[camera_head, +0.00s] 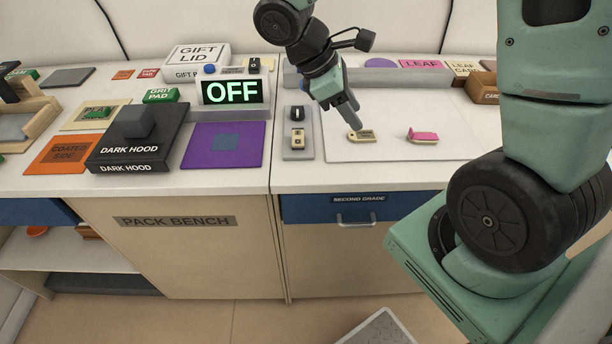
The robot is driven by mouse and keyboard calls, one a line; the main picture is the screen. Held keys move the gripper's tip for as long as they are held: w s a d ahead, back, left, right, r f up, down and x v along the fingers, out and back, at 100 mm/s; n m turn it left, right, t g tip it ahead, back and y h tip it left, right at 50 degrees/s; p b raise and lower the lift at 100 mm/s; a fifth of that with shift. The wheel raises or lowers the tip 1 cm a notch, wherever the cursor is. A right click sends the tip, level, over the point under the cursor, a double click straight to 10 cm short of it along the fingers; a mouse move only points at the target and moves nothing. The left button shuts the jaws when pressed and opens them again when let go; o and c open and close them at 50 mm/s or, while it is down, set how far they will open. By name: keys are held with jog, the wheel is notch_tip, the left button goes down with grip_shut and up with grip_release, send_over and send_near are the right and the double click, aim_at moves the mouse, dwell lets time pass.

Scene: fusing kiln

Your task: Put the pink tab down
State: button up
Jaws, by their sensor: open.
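The pink tab (424,135) is a small block with a pink top and a pale lower edge. It lies on the white board (390,110) on the right part of the bench. A similar cream tab (353,139) with a dark label lies to its left on the same board. My gripper (353,106) is just above and behind the cream tab, pointing down, left of the pink tab and apart from it. The gripper is open and holds nothing visible. The gap between its fingers is hard to see from here.
A grey tray with small switch-like blocks (298,140) stands left of the board. Left of that are a purple mat (200,158), a box marked DARK HOOD (130,150) and an OFF display (232,92). A brown box (483,88) stands at back right. The board's front is clear.

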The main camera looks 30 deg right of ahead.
jog(key=s+a+r+m+t+y, duration=0.1)
jog(key=s+a+y, duration=0.2)
jog(key=s+a, duration=0.4)
jog(key=s+a+r+m+t+y, duration=0.1)
jog(key=s+a, duration=0.5)
jog(key=a, duration=0.8)
jog(key=shift+s+r+m+t+y, duration=0.15)
jog(key=shift+s+m+t+y, duration=0.3)
jog(key=shift+t+y, duration=0.55)
